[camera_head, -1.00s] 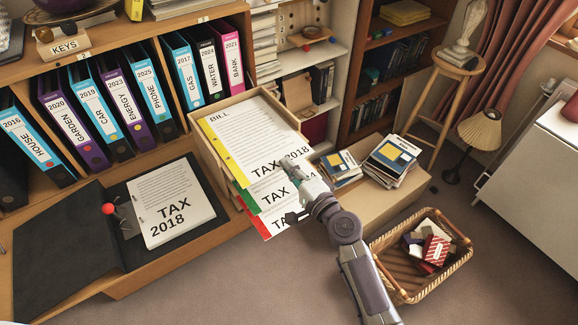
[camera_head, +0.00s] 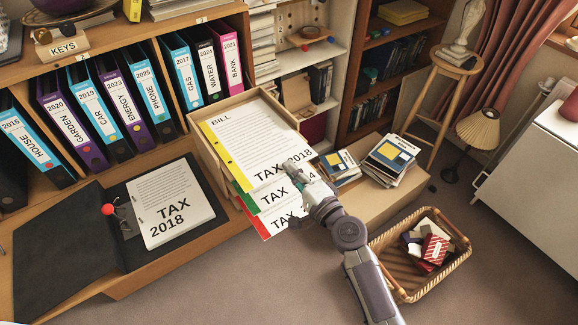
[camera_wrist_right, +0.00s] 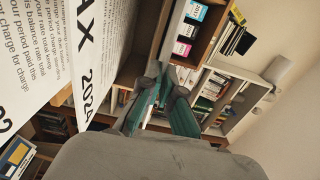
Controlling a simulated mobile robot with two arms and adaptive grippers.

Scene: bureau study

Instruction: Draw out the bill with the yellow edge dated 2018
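The bill with the yellow edge (camera_head: 254,135) lies uppermost in the wooden tray (camera_head: 198,145) in the head view, marked BILL and TAX 2018. A green-edged sheet (camera_head: 268,197) and a red-edged sheet (camera_head: 274,222) stick out below it. My right gripper (camera_head: 294,174) is at the bill's lower right corner. In the right wrist view its two fingers (camera_wrist_right: 166,100) stand apart with a gap between them. Printed sheets (camera_wrist_right: 85,45), one reading 2024, lie left of the fingers there. Contact with the bill cannot be made out. My left gripper is not in view.
An open black binder (camera_head: 62,250) with a TAX 2018 page (camera_head: 172,205) lies left of the tray. Labelled binders (camera_head: 110,110) stand behind. Book stacks (camera_head: 393,160) are right of the tray. A wicker basket (camera_head: 405,290) stands on the floor below.

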